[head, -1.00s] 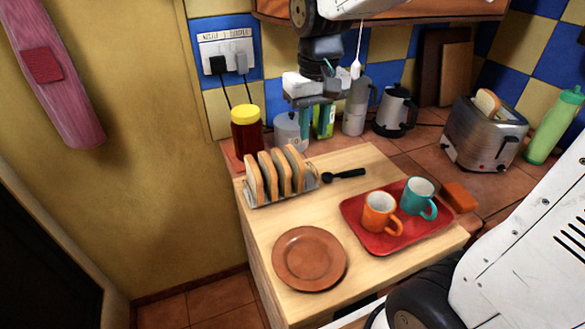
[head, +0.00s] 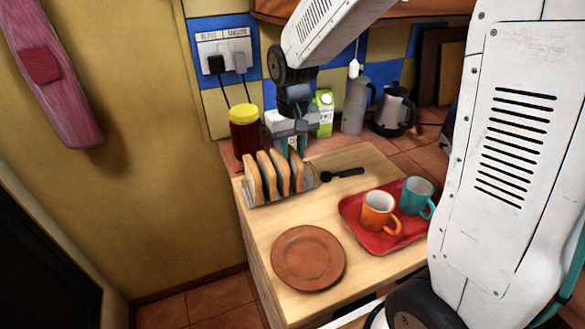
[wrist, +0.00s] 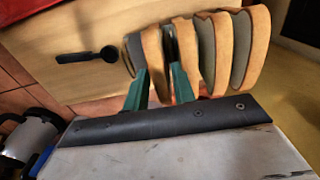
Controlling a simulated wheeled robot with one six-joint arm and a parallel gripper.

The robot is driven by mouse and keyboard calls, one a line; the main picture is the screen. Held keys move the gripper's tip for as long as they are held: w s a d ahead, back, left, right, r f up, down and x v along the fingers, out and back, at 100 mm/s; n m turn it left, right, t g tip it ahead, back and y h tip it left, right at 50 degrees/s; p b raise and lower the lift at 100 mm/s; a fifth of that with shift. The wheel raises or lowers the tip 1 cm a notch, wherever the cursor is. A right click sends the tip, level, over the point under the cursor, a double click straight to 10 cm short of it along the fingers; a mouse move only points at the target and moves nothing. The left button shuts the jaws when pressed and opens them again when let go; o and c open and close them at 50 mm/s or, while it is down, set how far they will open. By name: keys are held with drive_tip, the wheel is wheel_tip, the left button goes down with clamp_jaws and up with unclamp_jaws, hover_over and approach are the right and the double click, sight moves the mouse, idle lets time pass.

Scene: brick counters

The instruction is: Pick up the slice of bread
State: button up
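Several slices of bread stand upright in a toast rack (head: 252,203) on the wooden counter. The slice of bread at the spoon end (head: 297,172) is nearest my gripper (head: 292,150), which points down at the rack. In the wrist view, the teal fingers (wrist: 160,85) reach down on either side of this end slice (wrist: 153,62). One finger is at its outer face and the other enters the gap to the neighbouring slice. The gripper looks open, with the slice between the fingers. The fingertips are partly hidden, so firm contact cannot be seen.
A black spoon (head: 342,174) lies beside the rack. A jar with a yellow lid (head: 244,130) stands behind it. A red tray (head: 378,240) holds an orange mug (head: 379,212) and a teal mug (head: 416,195). A brown plate (head: 308,258) is in front.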

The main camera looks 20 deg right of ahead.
clamp_jaws()
